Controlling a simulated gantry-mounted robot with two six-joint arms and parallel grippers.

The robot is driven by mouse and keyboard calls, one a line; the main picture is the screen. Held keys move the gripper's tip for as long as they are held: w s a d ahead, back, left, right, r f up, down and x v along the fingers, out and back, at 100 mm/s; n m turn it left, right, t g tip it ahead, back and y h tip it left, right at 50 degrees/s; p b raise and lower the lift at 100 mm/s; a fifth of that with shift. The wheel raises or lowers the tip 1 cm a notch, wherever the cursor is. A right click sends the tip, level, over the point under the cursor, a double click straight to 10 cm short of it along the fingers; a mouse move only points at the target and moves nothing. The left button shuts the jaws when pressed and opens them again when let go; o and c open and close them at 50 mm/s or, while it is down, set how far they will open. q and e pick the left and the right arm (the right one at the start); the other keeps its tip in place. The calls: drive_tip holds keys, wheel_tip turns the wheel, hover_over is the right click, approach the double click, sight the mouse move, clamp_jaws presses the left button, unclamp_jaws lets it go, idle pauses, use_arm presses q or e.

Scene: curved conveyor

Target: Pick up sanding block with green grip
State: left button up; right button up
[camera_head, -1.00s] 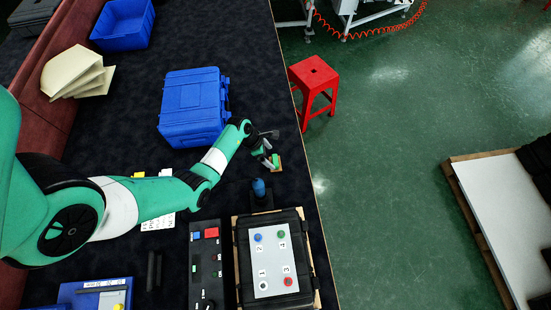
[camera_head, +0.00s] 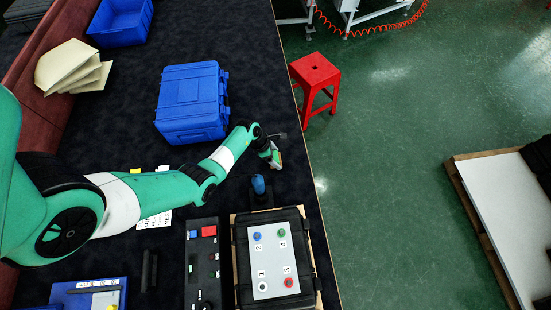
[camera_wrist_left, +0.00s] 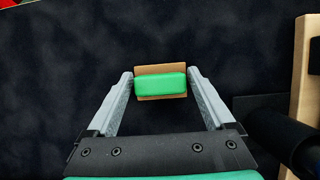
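The sanding block with the green grip (camera_wrist_left: 160,84) lies between the fingertips of my left gripper (camera_wrist_left: 161,75) in the left wrist view. Its brown base shows above and below the green part. The fingers flank both short ends at or very near contact; I cannot tell whether they press on it. In the head view the left gripper (camera_head: 272,157) points down at the block, which is mostly hidden by the fingers. I cannot tell whether the block is off the table. My right gripper is not in view.
A blue joystick (camera_head: 259,187) and a black control box with a numbered panel (camera_head: 238,262) stand close below the gripper. A closed blue case (camera_head: 190,100) lies to the upper left. The table's right edge is close to the gripper; a red stool (camera_head: 316,76) stands beyond it.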

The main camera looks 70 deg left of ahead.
use_arm(q)
drive_tip(key=c, duration=0.4)
drive_tip(key=shift+r, duration=0.1)
drive_tip(key=shift+r+p, duration=0.3)
drive_tip(key=p+v, duration=0.2)
drive_tip(key=v, duration=0.1)
drive_tip(key=p+v, duration=0.1)
drive_tip(key=v, duration=0.1)
drive_tip(key=shift+w+d+r+p, duration=0.25)
drive_tip(key=shift+d+p, duration=0.1)
drive_tip(key=s+d+r+p, duration=0.2)
drive_tip(key=s+r+p, duration=0.15)
drive_tip(key=s, duration=0.25)
drive_tip(key=s+d+r+p, duration=0.2)
drive_tip(key=s+r, duration=0.2)
drive_tip(key=s, duration=0.2)
wheel_tip(320, 180, up, 17)
drive_tip(key=p, duration=1.7)
